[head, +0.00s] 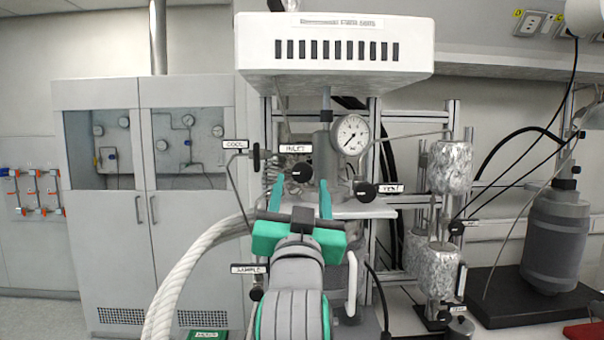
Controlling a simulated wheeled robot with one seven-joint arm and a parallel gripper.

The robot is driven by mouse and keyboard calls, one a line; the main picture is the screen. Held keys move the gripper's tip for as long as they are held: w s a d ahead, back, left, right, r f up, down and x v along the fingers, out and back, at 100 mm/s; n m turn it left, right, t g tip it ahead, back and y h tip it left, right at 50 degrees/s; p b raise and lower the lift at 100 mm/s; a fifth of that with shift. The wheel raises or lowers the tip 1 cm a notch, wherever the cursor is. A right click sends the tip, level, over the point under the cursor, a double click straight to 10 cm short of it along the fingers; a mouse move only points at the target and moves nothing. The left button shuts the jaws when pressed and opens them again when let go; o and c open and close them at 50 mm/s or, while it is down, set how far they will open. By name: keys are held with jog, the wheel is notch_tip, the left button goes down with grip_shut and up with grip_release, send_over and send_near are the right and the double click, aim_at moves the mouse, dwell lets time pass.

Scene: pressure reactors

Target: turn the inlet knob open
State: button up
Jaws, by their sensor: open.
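The inlet knob (302,172) is a round black knob just under the white INLET label (296,149), on the reactor head below the white box. My gripper (300,190) is open, with its two green fingers pointing up and away from me toward the reactor. In the head view the inlet knob appears in the gap between the fingertips, near their upper ends. I cannot tell from this view whether the fingers are level with the knob in depth or short of it. Nothing is seen between the fingers but the knob and reactor parts behind.
A black COOL knob (257,157) is close on the left and a VENT knob (365,191) close on the right. A pressure gauge (350,135) stands above right. A SAMPLE knob (257,293) and a thick white hose (185,275) are lower left. Metal cylinders (450,167) stand right.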

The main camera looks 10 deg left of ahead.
aim_at(302, 175)
jog(key=shift+x, duration=3.1)
jog(key=c, duration=1.1)
